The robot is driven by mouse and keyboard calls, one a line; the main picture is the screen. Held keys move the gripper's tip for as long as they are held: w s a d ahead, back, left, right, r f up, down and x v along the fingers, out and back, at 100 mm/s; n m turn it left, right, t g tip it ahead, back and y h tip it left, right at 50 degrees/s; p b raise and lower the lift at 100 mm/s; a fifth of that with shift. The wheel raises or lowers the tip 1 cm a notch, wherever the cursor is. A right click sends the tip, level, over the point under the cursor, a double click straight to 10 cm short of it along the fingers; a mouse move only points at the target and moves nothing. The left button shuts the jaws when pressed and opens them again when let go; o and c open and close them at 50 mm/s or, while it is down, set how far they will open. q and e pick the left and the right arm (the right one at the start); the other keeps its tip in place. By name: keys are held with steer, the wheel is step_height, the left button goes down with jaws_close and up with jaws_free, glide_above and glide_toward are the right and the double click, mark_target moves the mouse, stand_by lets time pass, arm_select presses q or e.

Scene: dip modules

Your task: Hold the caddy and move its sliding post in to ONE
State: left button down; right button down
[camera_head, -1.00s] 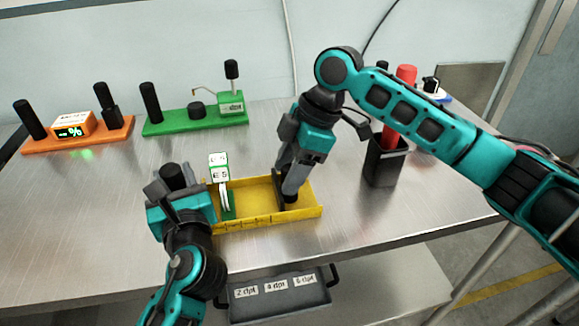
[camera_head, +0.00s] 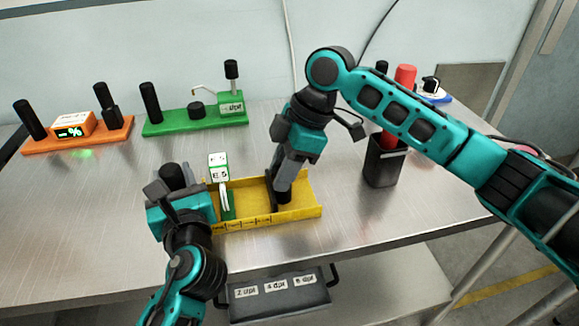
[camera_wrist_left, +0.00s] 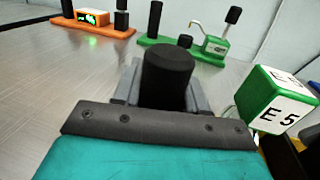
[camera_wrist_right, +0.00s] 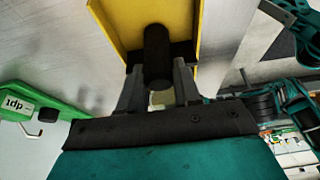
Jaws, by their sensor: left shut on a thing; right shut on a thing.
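The caddy is a yellow open tray (camera_head: 300,207) on the metal table, with markings along its front edge too small to read. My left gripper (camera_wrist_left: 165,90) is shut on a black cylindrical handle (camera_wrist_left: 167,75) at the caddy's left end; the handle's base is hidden. My right gripper (camera_head: 284,187) reaches down into the caddy and is shut on the black sliding post (camera_wrist_right: 157,55). The post rises from a dark crosspiece (camera_wrist_right: 180,52) spanning the tray, seen in the right wrist view. A green-and-white block marked E 5 (camera_head: 219,168) stands at the caddy's left end.
A green stand (camera_head: 180,123) and an orange stand (camera_head: 60,142) with a display are at the back left. A black bin (camera_head: 383,165) with a red rod is right of the caddy. A labelled dark tray (camera_head: 278,300) is below the front edge.

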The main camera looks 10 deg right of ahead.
steer(key=a, duration=0.3)
steer(key=shift+a, duration=0.4)
steer(key=c, duration=0.8)
jaws_free()
steer(key=shift+d+r, duration=0.1)
steer(key=v, duration=1.2)
